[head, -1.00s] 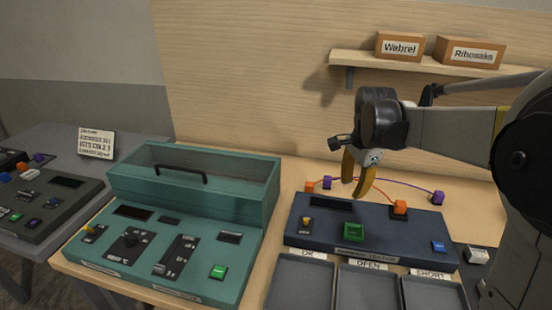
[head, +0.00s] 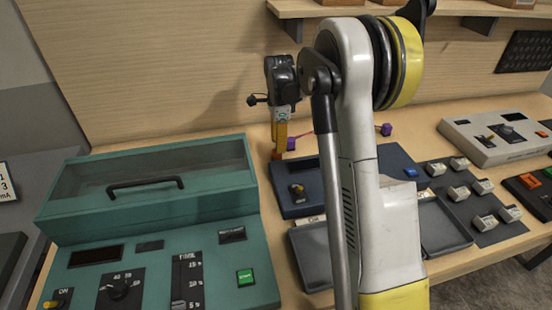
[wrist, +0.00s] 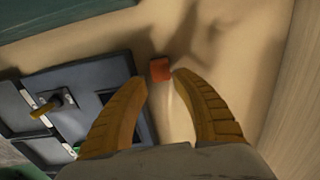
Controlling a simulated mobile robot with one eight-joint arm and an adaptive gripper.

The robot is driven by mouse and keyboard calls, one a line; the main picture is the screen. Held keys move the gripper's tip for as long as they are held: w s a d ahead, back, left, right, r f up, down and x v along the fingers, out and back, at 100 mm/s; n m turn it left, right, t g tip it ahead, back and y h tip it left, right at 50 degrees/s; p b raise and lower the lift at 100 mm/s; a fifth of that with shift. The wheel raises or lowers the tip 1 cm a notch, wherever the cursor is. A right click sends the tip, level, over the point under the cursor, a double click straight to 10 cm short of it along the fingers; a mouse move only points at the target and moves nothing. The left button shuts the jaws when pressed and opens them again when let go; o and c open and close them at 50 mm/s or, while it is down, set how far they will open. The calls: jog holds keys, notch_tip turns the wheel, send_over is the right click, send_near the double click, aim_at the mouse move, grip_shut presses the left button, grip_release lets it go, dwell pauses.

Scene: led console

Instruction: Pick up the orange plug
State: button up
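My gripper (head: 279,148) points down behind the blue tester (head: 292,198) in the head view, with its yellow fingers seen edge-on. In the wrist view my gripper (wrist: 161,80) is open and empty, its two fingertips spread apart. An orange plug (wrist: 160,69) lies on the bench just beyond the gap between the tips, not gripped. In the head view an orange bit (head: 276,155) shows at the fingertips. My arm hides the middle of the tester.
A teal console (head: 150,190) with a raised handle box stands to the left. Grey trays (head: 440,226) lie in front of the tester. Grey-white blocks (head: 459,193) sit on a dark mat to the right. A shelf (head: 450,11) is on the wall above.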

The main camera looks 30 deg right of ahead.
aim_at(277, 156)
notch_tip(277, 156, down, 6)
jog(key=b, duration=0.2)
jog(key=shift+w+a+b, duration=0.15)
jog(key=shift+b, duration=0.2)
jog(key=shift+r, duration=0.15)
grip_shut()
